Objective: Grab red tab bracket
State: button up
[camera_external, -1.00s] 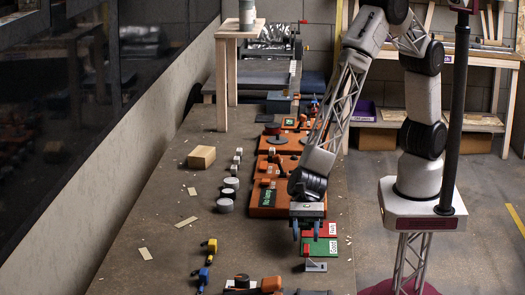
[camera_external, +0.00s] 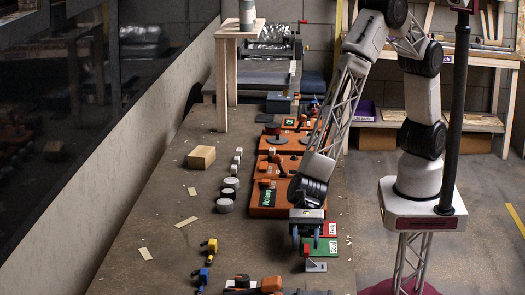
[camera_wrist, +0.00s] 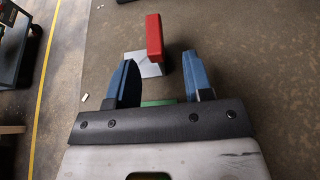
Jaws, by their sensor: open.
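The red tab bracket is an upright red tab on a flat grey metal plate. In the external view its red tab (camera_external: 307,250) stands beside the green board, with its plate (camera_external: 316,266) in front. In the wrist view the tab (camera_wrist: 154,38) and plate (camera_wrist: 143,65) lie just beyond the fingertips. My gripper (camera_external: 306,244) points down over the table, close to the bracket; its blue fingers also show in the wrist view (camera_wrist: 158,62). It is open and empty, with the tab in line with the gap between the fingers.
A green board (camera_external: 322,245) and a red board (camera_external: 330,228) lie by the gripper. Orange trays (camera_external: 296,203) stand behind it. Grey cylinders (camera_external: 225,205) and a wooden block (camera_external: 201,156) are to the left. A blue tool (camera_external: 202,278) and yellow tool (camera_external: 210,246) lie at front left.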

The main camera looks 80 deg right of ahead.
aim_at(306, 256)
jog(key=shift+x, duration=2.6)
jog(key=shift+s, duration=0.1)
grip_shut()
